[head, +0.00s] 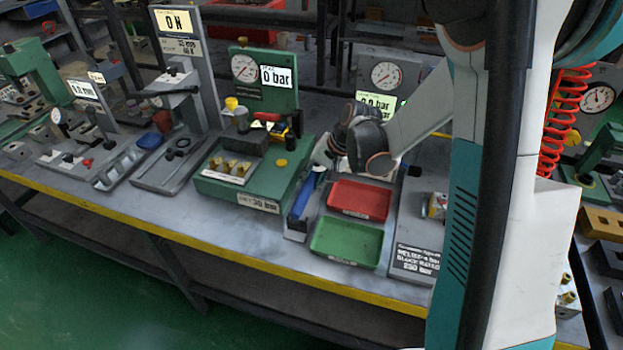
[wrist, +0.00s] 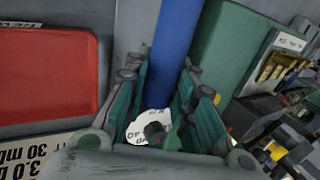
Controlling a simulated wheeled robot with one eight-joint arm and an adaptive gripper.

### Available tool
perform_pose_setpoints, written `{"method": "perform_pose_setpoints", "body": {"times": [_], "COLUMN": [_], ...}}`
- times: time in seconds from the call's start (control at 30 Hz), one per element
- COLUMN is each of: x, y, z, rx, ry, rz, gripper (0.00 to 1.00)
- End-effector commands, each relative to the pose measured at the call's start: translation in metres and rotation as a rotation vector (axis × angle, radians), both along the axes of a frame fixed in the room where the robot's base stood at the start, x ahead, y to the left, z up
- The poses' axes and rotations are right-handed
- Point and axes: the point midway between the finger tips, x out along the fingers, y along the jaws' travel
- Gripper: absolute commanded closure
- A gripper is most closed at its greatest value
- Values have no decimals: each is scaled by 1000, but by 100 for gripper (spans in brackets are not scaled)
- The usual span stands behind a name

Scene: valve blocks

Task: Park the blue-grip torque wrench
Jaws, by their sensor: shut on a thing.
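The blue-grip torque wrench shows as a long blue bar (head: 303,195) in the head view, slanting beside the trays on the bench. In the wrist view its blue grip (wrist: 176,40) runs down between the teal finger pads. My gripper (wrist: 160,76) is shut on it. In the head view my gripper (head: 322,158) is at the wrench's upper end, partly hidden by my wrist. A white disc with dark lettering (wrist: 150,122) and a dark knob shows between the fingers; I cannot tell whether it belongs to the wrench. A grey block (head: 295,236) lies at the wrench's lower end; contact is unclear.
A red tray (head: 358,200) and a green tray (head: 346,242) lie just right of the wrench. A green test stand (head: 262,185) with a 0 bar display stands close on the left. The yellow bench edge (head: 240,258) runs along the front.

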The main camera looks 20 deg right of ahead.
Motion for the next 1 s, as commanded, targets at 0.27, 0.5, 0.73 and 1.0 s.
{"method": "perform_pose_setpoints", "body": {"times": [0.27,0.5,0.73,1.0], "x": [0,0,0,0], "y": [0,0,0,0], "z": [-8,-14,-20,-26], "rx": [1,1,1,1], "ry": [-1,-1,-1,-1], "rz": [0,0,0,0], "gripper": [100,100,100,100]}}
